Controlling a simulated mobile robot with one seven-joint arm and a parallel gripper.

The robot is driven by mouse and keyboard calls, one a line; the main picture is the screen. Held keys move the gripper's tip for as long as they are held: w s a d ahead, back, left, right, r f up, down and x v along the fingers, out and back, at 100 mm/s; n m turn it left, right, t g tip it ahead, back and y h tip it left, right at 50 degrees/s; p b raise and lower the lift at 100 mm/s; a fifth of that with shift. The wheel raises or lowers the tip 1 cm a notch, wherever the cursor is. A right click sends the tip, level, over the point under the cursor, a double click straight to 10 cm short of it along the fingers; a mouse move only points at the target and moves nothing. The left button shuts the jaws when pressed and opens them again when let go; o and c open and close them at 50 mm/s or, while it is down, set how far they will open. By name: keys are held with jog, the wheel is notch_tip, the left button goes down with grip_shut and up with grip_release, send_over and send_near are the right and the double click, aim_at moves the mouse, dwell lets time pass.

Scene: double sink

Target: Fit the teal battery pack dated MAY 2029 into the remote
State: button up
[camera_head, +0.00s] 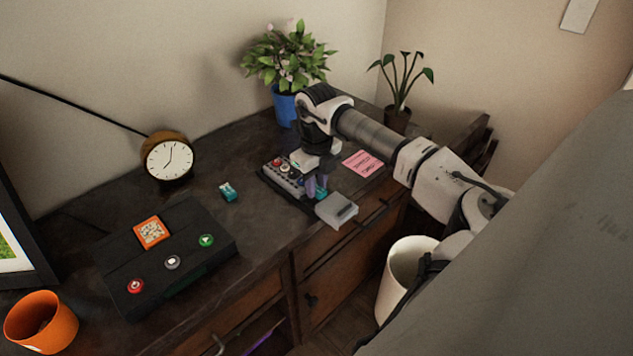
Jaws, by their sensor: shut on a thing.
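My gripper (316,187) points down over the right part of the desk and is shut on a small teal block (321,195), partly hidden by the fingers. Its date cannot be read. A dark device with a row of grey, red and white parts (279,173), which looks like the remote, lies just left of and behind the fingers, partly covered by my arm. I cannot tell whether the held block touches it. A second teal block (228,191) lies alone on the desk to the left; its print is too small to read.
A light grey box (337,210) sits at the desk's front edge, close to my gripper. A pink note (363,164) lies to the right. A black case with buttons (168,258), a clock (170,158) and an orange cup (41,322) stand left; plants stand behind.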

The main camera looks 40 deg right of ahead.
aim_at(317, 188)
jog(key=shift+f+b, duration=0.4)
jog(key=shift+f, duration=0.3)
jog(key=o, duration=1.1)
jog(key=shift+c, duration=0.2)
jog(key=shift+r, duration=0.15)
notch_tip(317, 188, up, 14)
jog(key=b, duration=0.1)
jog(key=shift+f, duration=0.2)
